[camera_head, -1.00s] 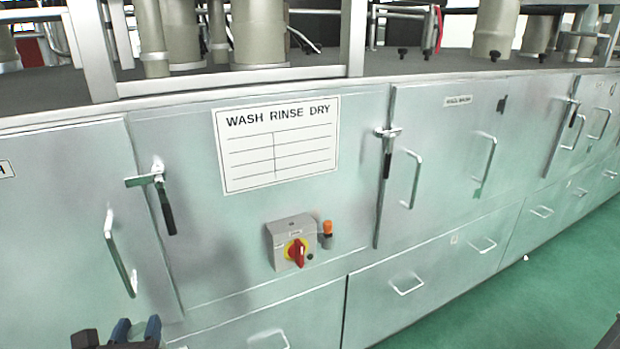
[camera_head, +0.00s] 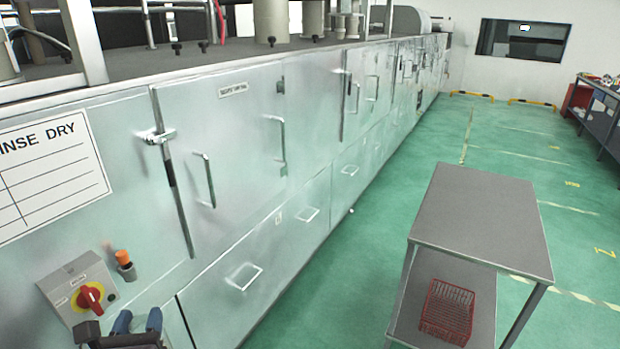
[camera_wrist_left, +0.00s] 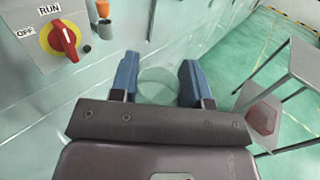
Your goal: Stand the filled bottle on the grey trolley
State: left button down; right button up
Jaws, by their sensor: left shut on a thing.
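The grey trolley (camera_head: 482,215) stands on the green floor at the right of the head view, its flat top bare. Part of the trolley also shows at the right edge of the wrist view (camera_wrist_left: 305,62). My left gripper (camera_head: 138,321) is at the bottom left of the head view, in front of the metal cabinets and apart from the trolley. In the wrist view its two blue fingers are shut on a pale, see-through round thing, the bottle (camera_wrist_left: 158,86). Its filling cannot be made out. My right gripper is not in view.
A red wire basket (camera_head: 446,312) sits on the trolley's lower shelf. The long metal cabinet (camera_head: 235,165) with handles and a red switch (camera_head: 89,298) runs along the left. Open green floor lies between cabinet and trolley. A dark bench (camera_head: 600,115) stands far right.

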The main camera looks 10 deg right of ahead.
aim_at(471, 222)
jog(key=i+l+z, duration=0.15)
jog(key=l+z, duration=0.15)
jog(key=z, duration=0.15)
jog(key=i+l+z, duration=0.2)
jog(key=z, duration=0.2)
jog(key=i+l+z, duration=0.5)
jog(key=i, duration=0.3)
